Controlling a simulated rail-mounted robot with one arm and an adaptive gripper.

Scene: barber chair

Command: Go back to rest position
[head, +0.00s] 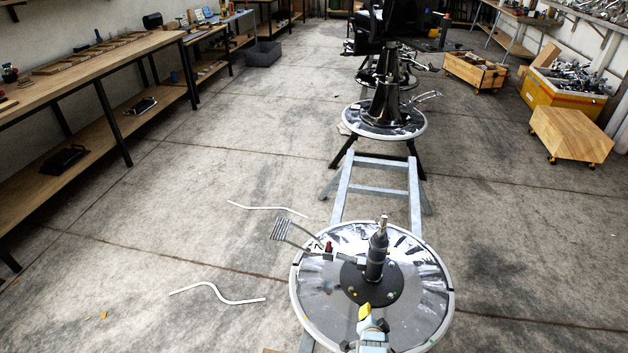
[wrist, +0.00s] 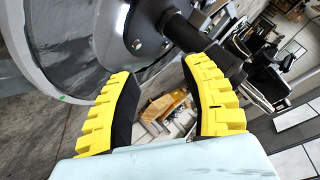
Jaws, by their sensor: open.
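My gripper (wrist: 160,72) has two ribbed yellow fingers with black inner pads. They stand apart in the wrist view with nothing held between them. In the head view my gripper (head: 373,318) shows at the bottom, in front of a large round plate (head: 318,322). This plate carries a black hub (head: 356,284) with an upright dark post (head: 376,252). The wrist view shows the plate (wrist: 62,50) and hub (wrist: 140,38) beyond the fingertips, with the dark post (wrist: 192,36) pointing right. I cannot tell the exact gap between fingers and plate.
A grey frame (head: 380,188) leads from the near plate to a second round base (head: 352,120) with the barber chair (head: 378,28). Workbenches (head: 95,55) line the left. A wooden box (head: 570,132) stands right. Bent white rods (head: 215,292) lie on otherwise mostly clear floor.

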